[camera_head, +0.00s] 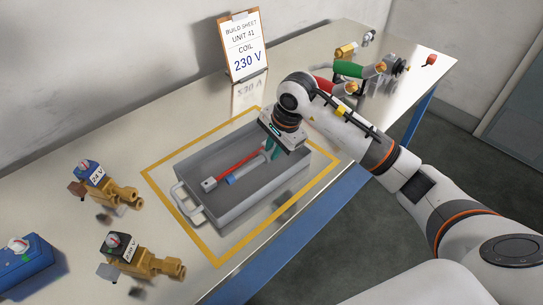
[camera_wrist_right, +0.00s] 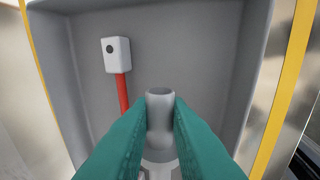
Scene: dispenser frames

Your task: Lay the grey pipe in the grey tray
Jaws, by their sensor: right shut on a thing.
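The grey tray (camera_head: 190,198) sits on the bench inside a yellow outline, and its inner floor also shows in the wrist view (camera_wrist_right: 200,55). My right gripper (camera_head: 272,152) reaches down into the tray from the upper right. In the wrist view its teal fingers (camera_wrist_right: 160,112) are closed around the grey pipe (camera_wrist_right: 160,105), with the pipe's open end pointing away. In the head view the pipe (camera_head: 246,170) looks bluish grey and lies within the tray walls. I cannot tell whether it touches the tray floor. My left gripper is out of view.
A red rod with a light block (camera_head: 209,184) is in the tray beside the pipe. Brass valves (camera_head: 115,192) (camera_head: 148,262) and a blue box (camera_head: 25,268) stand left. A build sheet (camera_head: 243,47) stands behind.

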